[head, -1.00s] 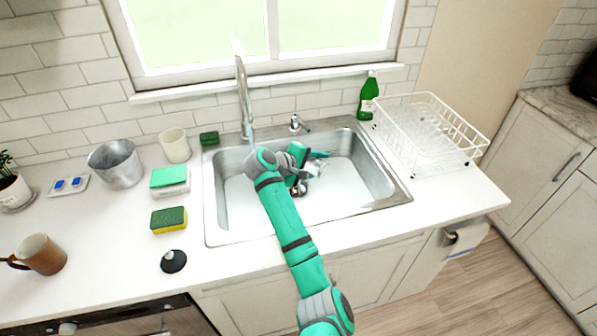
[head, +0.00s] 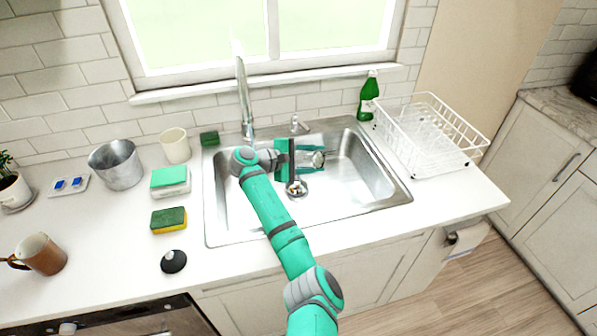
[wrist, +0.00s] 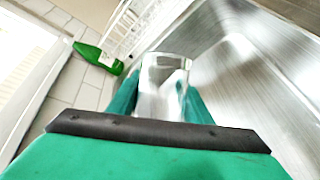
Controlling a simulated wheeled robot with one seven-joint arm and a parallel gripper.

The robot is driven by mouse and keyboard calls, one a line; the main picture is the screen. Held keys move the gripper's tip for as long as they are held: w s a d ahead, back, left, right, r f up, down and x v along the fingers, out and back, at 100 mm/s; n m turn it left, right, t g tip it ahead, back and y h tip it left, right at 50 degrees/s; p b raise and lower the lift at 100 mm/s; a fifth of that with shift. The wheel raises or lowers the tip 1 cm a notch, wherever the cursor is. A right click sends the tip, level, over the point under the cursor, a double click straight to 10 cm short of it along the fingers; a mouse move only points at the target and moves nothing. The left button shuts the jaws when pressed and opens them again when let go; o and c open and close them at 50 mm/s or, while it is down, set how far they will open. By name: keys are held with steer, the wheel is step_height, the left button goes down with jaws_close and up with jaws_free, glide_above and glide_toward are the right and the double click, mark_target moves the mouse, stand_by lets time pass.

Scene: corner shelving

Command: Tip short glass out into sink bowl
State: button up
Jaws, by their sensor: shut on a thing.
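My gripper (head: 311,160) is over the back middle of the steel sink bowl (head: 372,185). Its teal fingers are shut on the short clear glass (head: 319,159), one on either side. In the wrist view the glass (wrist: 163,78) sits between the fingertips (wrist: 160,98), with the bowl wall behind it at the right. In the head view the glass looks tipped on its side, pointing right. Its contents are hard to make out. The drain (head: 297,188) lies just below the gripper in that view.
The tap (head: 244,100) rises behind the sink, left of my gripper. A green bottle (head: 369,95) and a white dish rack (head: 430,135) stand to the right. A cup (head: 175,146), a metal pot (head: 116,165) and sponges (head: 169,220) are on the left counter.

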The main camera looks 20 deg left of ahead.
step_height(320, 180, down, 6)
steer(key=d+m+t+y, duration=0.1)
steer(key=d+m+y, duration=0.1)
steer(key=m+y, duration=0.7)
steer(key=s+d+r+m+t+y, duration=0.1)
steer(key=d+r+m+t+y, duration=0.1)
steer(key=r+y, duration=0.3)
steer(key=shift+s+d+r+m+t, duration=0.2)
steer(key=shift+d+r+m+t, duration=0.1)
steer(key=shift+d+r+m, duration=0.4)
steer(key=shift+f, duration=0.15)
steer(key=shift+d, duration=0.15)
stand_by(0.3)
